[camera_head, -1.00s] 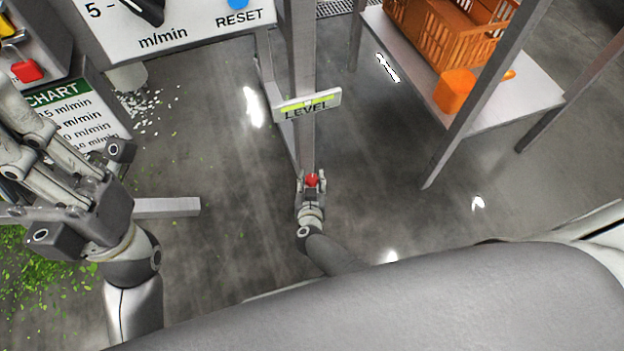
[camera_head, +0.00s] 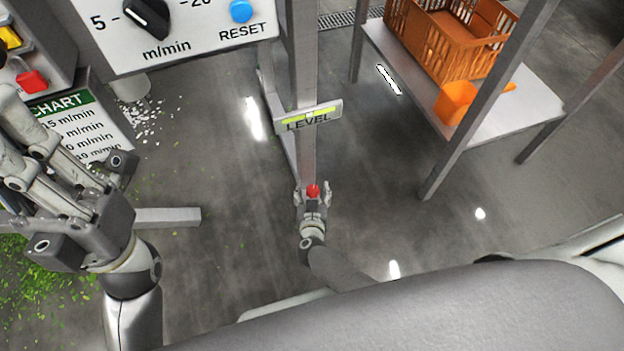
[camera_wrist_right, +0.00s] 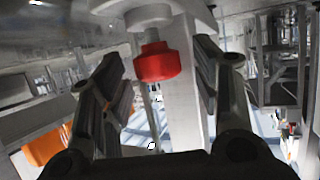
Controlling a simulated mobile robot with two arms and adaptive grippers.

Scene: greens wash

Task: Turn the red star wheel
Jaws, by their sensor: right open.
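The red star wheel (camera_head: 313,190) sits low on a grey post, beneath the LEVEL gauge. In the right wrist view the red wheel (camera_wrist_right: 157,62) is on a short metal stem under a pale round part. My right gripper (camera_head: 313,193) is at the wheel, and its open fingers stand on either side of it. In the wrist view there is a visible gap between the wheel and each finger of the right gripper (camera_wrist_right: 157,85). My left gripper (camera_head: 50,155) is at the left of the head view, away from the wheel; its finger opening is unclear.
The LEVEL gauge (camera_head: 308,117) is on the post above the wheel. A control panel (camera_head: 180,40) with a black dial and blue RESET button is at upper left. A table (camera_head: 520,100) with an orange crate (camera_head: 450,45) and orange jug (camera_head: 456,102) stands right. Green scraps lie lower left.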

